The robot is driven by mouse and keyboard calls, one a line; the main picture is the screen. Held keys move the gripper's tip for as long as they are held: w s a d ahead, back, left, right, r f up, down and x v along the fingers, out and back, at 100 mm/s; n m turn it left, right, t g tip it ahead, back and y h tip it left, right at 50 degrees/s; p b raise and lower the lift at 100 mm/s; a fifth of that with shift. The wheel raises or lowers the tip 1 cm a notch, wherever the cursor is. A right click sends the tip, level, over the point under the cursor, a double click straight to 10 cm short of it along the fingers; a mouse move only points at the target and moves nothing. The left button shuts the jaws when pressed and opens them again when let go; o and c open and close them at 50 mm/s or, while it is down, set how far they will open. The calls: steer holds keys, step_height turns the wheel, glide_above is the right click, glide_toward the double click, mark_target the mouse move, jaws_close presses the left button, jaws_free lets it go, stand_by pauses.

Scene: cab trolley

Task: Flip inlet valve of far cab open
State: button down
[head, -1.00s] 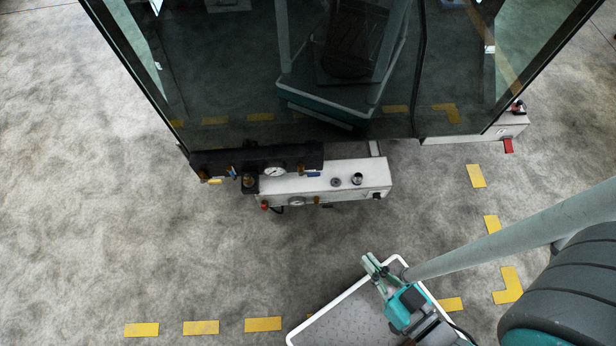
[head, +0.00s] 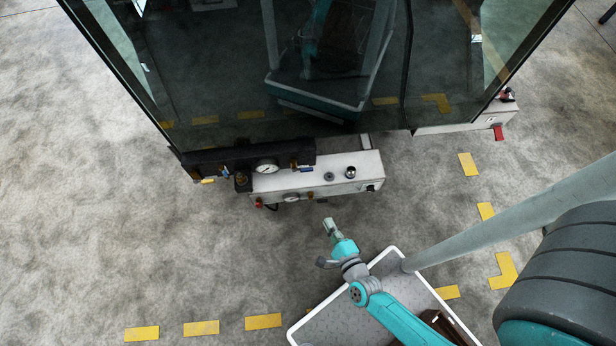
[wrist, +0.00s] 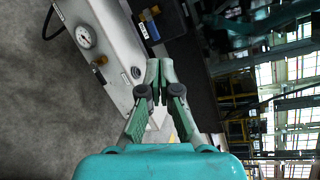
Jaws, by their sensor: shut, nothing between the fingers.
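A glass cab (head: 330,70) fills the top of the head view.
The white box (head: 318,177) carries knobs and a lower gauge, which also shows in the wrist view (wrist: 85,36). Another white box with a red part (head: 497,132) is at right. My tray is below. Yellow floor marks (head: 201,328) lie on open concrete.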

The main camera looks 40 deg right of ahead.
mark_target(303, 170)
steer(key=w+d+f+m+g+h, duration=0.2)
steer(key=w+d+f+m+h, duration=0.1)
steer(key=w+f+m, duration=0.9)
steer(key=shift+w+m+g, duration=0.4)
steer(key=shift+w+m, duration=0.35)
steer(key=shift+m, duration=1.25)
steer(key=shift+d, duration=0.1)
steer(key=w+d, duration=0.4)
steer(key=w, duration=0.4)
steer(key=shift+d+r, duration=0.35)
